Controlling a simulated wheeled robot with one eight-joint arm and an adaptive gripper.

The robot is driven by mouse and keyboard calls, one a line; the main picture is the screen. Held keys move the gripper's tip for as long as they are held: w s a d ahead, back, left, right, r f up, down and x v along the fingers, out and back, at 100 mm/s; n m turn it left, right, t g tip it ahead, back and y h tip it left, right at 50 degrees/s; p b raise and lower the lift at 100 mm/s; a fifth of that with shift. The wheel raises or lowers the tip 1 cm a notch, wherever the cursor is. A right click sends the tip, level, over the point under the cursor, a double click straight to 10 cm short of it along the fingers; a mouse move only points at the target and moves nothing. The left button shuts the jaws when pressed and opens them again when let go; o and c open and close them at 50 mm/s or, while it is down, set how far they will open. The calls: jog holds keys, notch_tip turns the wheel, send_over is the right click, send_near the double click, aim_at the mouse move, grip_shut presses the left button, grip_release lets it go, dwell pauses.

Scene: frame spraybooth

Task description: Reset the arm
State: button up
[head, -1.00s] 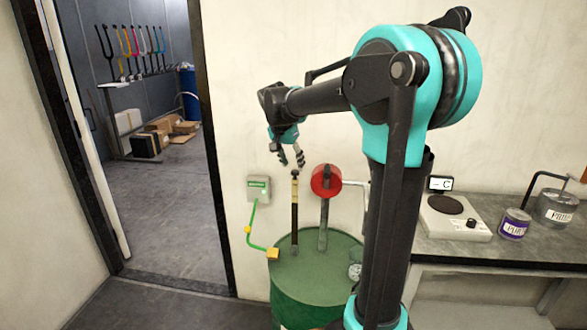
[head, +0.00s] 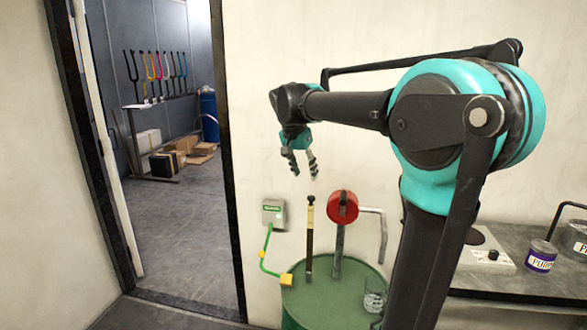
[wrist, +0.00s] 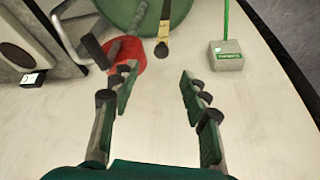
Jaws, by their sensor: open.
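My gripper (head: 300,166) hangs from my raised arm in front of the pale wall, fingers pointing down. It is open and empty. In the wrist view my gripper (wrist: 162,92) shows its two fingers spread wide with nothing between them. Below it stands a green drum (head: 325,300) with a red round part (head: 342,207) on a grey post and an upright dark rod (head: 310,240) with a pale band. The gripper is above the rod and apart from it.
A grey-white box (head: 274,212) on the wall has a green cable to a yellow block (head: 286,280) on the drum. A glass (head: 374,294) stands on the drum. At right, a bench (head: 500,284) holds a scale (head: 488,256) and cans (head: 541,256). An open doorway is at left.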

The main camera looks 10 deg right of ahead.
jog(key=s+d+f+n+y, duration=0.1)
jog(key=s+d+f+n, duration=0.2)
jog(key=s+f, duration=1)
jog(key=s+d+f+n+y, duration=0.1)
jog(key=s+d+f+n, duration=0.3)
jog(key=s+f, duration=0.9)
notch_tip(320, 180, down, 3)
jog(key=shift+f+n+t+y, duration=0.1)
jog(key=shift+n+t+y, duration=0.3)
jog(key=shift+w, duration=0.1)
dwell(2.6)
